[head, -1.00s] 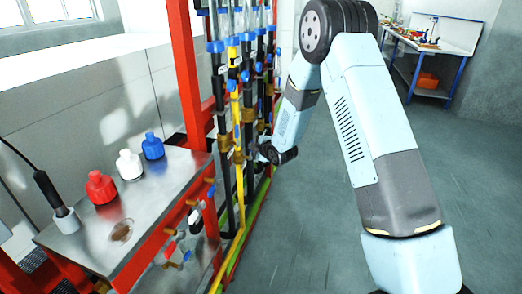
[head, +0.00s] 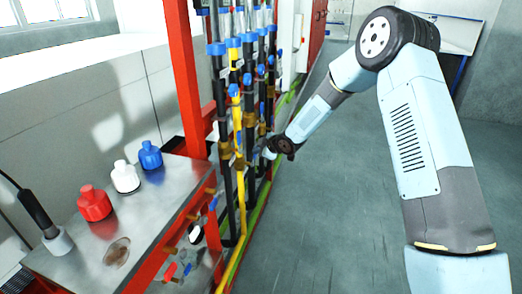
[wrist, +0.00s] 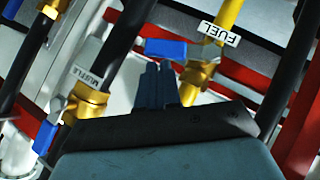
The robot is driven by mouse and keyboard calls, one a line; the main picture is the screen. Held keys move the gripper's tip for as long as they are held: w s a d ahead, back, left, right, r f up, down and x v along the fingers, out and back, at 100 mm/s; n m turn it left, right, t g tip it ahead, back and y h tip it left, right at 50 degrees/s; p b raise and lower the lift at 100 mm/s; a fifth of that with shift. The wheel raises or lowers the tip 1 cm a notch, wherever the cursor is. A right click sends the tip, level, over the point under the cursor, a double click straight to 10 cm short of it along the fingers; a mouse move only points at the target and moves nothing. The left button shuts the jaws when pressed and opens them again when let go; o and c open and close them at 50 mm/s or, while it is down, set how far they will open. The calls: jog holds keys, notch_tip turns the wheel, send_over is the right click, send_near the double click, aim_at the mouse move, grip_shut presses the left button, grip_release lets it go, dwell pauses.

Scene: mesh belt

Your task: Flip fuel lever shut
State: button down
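The fuel line is a yellow pipe with a white "FUEL" label (wrist: 219,30) in the wrist view. Its brass valve (wrist: 197,75) sits just below the label. A blue lever (wrist: 165,48) extends left from beside this valve, crosswise to the pipe. My gripper (wrist: 157,70) has its dark fingers together with nothing visible between them. The fingertips are just below the lever in the picture; I cannot tell whether they touch it. In the head view my gripper (head: 268,152) is beside the pipe rack, right of the yellow pipe (head: 238,165). The fuel lever is not distinct there.
Black pipes with brass valves (wrist: 88,103) and another blue lever (wrist: 45,135) are close on the left in the wrist view. A red-framed metal bench (head: 150,215) holds red, white and blue bottles. The floor (head: 340,200) right of the rack is clear.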

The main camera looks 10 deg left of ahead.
jog(key=shift+w+d+f, duration=0.2)
jog(key=shift+w+f, duration=0.65)
jog(key=shift+w, duration=0.2)
jog(key=shift+f, duration=0.1)
jog(key=d+r, duration=0.7)
jog(key=r, duration=0.4)
jog(key=shift+s, duration=0.35)
jog(key=shift+r, duration=0.1)
